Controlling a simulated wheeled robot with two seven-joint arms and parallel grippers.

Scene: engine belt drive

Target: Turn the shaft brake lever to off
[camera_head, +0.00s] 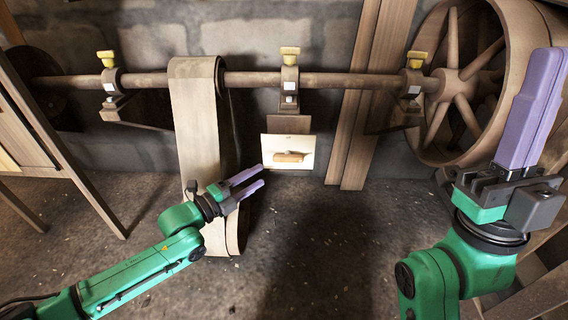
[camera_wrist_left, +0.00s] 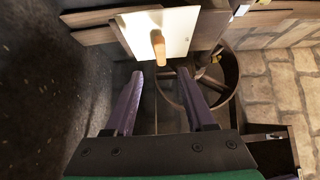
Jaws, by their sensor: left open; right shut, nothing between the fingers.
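The shaft brake lever (camera_head: 290,157) is a short wooden handle on a pale square plate (camera_head: 276,143), mounted below the middle shaft bearing. It lies roughly level across the plate in the head view. In the left wrist view the wooden handle (camera_wrist_left: 158,48) shows ahead of the fingers on the pale plate (camera_wrist_left: 178,24). My left gripper (camera_head: 254,181) is open and empty, left of and below the plate, with its fingers pointing toward it and a gap between. My right gripper (camera_head: 532,108) is shut and empty, raised at the far right.
A horizontal shaft (camera_head: 255,80) crosses the back wall on brackets with yellow cups. A wide belt (camera_head: 196,110) hangs from it just behind my left gripper. A large spoked wheel (camera_head: 462,85) and wooden posts (camera_head: 366,100) stand at right. The floor (camera_head: 310,230) below the plate is clear.

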